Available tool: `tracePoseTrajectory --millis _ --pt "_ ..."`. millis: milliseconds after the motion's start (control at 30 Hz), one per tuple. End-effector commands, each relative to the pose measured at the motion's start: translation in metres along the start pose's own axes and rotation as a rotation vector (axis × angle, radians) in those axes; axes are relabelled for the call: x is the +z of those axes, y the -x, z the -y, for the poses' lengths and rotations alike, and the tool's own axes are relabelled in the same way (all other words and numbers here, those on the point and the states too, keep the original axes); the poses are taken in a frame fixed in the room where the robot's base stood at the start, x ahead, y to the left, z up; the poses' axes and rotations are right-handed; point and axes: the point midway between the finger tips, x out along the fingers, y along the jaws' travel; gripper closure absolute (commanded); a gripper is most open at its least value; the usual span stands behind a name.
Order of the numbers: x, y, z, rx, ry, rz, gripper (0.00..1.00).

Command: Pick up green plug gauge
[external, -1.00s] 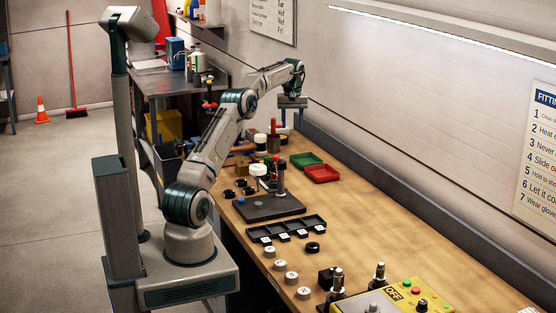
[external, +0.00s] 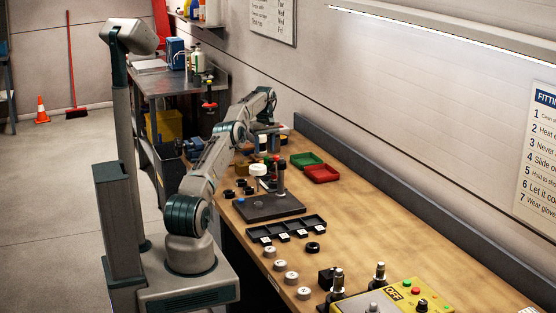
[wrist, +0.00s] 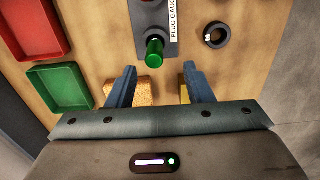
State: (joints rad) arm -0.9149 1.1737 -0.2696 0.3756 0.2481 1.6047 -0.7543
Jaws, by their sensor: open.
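The green plug gauge (wrist: 154,50) shows in the wrist view as a green cylinder, seated in a dark holder (wrist: 148,14) labelled "PLUG GAUGE" with a red piece farther up. My gripper (wrist: 160,76) is open, with its two blue fingers spread and nothing between them. The gauge lies just beyond the fingertips, roughly centred between them in the picture. In the external view my gripper (external: 268,143) hangs low over the far part of the bench, and the gauge looks like a small green spot (external: 267,160) close to it.
A green tray (wrist: 55,88) and a red tray (wrist: 22,40) lie left of the holder in the wrist view. A black ring (wrist: 215,35) lies right. Tan blocks are near my fingers. Nearer on the bench (external: 370,230) are a black plate (external: 262,210) and a compartment tray (external: 291,229).

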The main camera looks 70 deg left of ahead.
Motion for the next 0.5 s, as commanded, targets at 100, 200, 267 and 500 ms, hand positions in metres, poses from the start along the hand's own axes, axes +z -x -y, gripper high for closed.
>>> tracePoseTrajectory --millis 100,200,267,500 --pt "0.0 -0.017 0.0 -0.001 0.001 0.001 0.53" --pt "0.0 -0.023 0.0 -0.001 0.001 0.0 0.53" --pt "0.0 -0.025 0.0 -0.001 0.0 -0.001 0.53" --pt "-0.001 -0.05 -0.007 -0.003 -0.001 0.003 0.53"
